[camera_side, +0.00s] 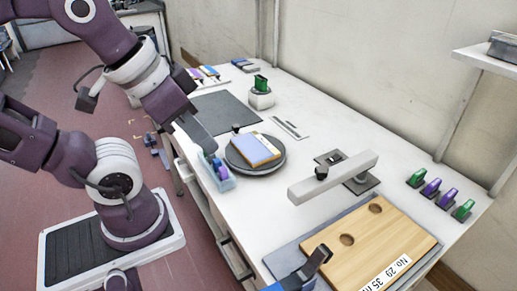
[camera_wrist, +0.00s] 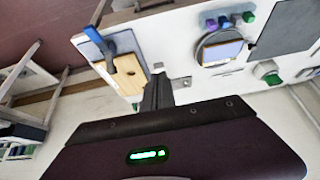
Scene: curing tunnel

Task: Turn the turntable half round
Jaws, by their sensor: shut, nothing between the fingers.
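The turntable (camera_side: 277,167) is a dark round disc on the white bench in the side view. A flat blue panel with a yellowish edge (camera_side: 256,150) lies on it. A small dark knob (camera_side: 236,127) shows at its far left edge. In the wrist view the turntable (camera_wrist: 203,50) is at the upper right, with the panel on it. My gripper (camera_side: 211,149) is shut and empty, close to the turntable's left side in the side view. Its height above the bench is hard to tell. In the wrist view its dark fingers (camera_wrist: 159,80) point away from the turntable's centre.
A pale blue tray (camera_side: 226,184) of small coloured pieces sits left of the turntable. A white bar fixture (camera_side: 330,178) and a clamped wooden board (camera_side: 375,248) stand nearer the camera. A dark mat (camera_side: 222,110) and a white block with a green piece (camera_side: 261,100) are behind.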

